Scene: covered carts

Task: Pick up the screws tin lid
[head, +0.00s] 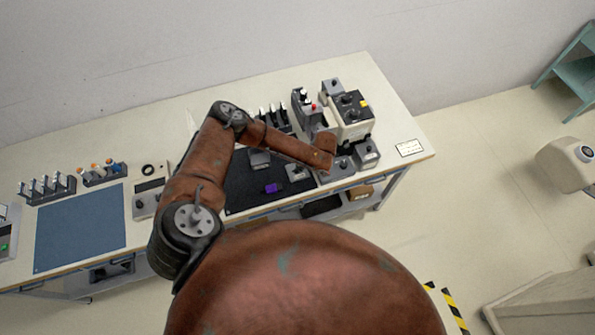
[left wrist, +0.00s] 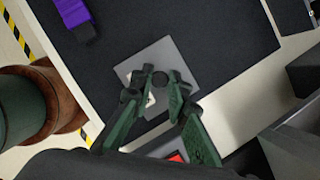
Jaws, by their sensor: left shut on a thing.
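A square grey lid (left wrist: 168,62) with a dark round knob shows in the left wrist view, over the edge of a black mat. I take it for the screws tin lid, but no label is readable. My left gripper (left wrist: 160,79) is above the lid, its two green fingers closed on the knob. Whether the lid is resting or lifted I cannot tell. In the head view a grey square piece (head: 297,173) lies near the mat's right edge, beside my left forearm, which hides the fingertips. My right gripper is not in view.
A purple object (head: 272,188) lies on the black mat (head: 240,190). Grey lidded boxes (head: 342,166) and a cream machine (head: 352,125) stand to the right. A blue mat (head: 80,228) covers the bench's left part. The bench's right end is mostly clear.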

